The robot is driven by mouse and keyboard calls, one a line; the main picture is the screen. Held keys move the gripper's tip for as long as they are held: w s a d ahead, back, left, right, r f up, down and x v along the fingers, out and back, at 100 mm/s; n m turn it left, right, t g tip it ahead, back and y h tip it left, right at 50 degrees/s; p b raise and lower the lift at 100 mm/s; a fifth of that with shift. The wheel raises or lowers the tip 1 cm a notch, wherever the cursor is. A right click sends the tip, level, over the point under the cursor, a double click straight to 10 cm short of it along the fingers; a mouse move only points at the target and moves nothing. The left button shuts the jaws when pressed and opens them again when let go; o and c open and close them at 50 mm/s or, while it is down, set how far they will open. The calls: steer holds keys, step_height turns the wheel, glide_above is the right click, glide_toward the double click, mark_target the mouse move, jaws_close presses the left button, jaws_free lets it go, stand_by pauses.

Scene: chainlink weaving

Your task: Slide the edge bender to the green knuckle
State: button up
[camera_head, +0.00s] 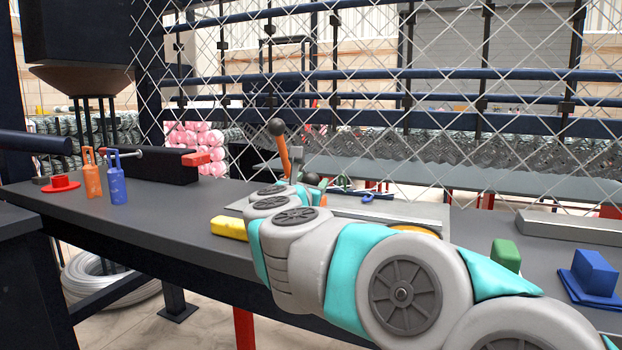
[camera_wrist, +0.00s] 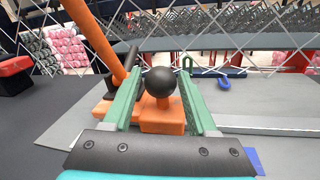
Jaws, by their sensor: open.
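The edge bender has an orange base (camera_wrist: 162,121) with a black ball knob (camera_wrist: 160,81) on a short stem. A long orange lever (camera_wrist: 92,38) rises at its left; it also shows in the head view (camera_head: 284,157). My gripper (camera_wrist: 161,76) is open, its two green fingers on either side of the knob, with visible gaps. A small green U-shaped piece, seemingly the green knuckle (camera_wrist: 187,63), stands beyond the knob, slightly right. A blue U-shaped piece (camera_wrist: 223,83) lies right of it. In the head view, my arm hides most of the bender base.
Chain-link mesh (camera_head: 420,55) stands along the back. On the bench are a yellow block (camera_head: 229,228), orange (camera_head: 92,180) and blue (camera_head: 117,183) tagged pieces, a red disc (camera_head: 61,184), a green block (camera_head: 506,255) and a blue block (camera_head: 594,272). A grey bar (camera_wrist: 265,125) runs right of the bender.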

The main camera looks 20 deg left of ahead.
steer(key=shift+w, duration=0.25)
jaws_close()
stand_by(0.4)
stand_by(0.9)
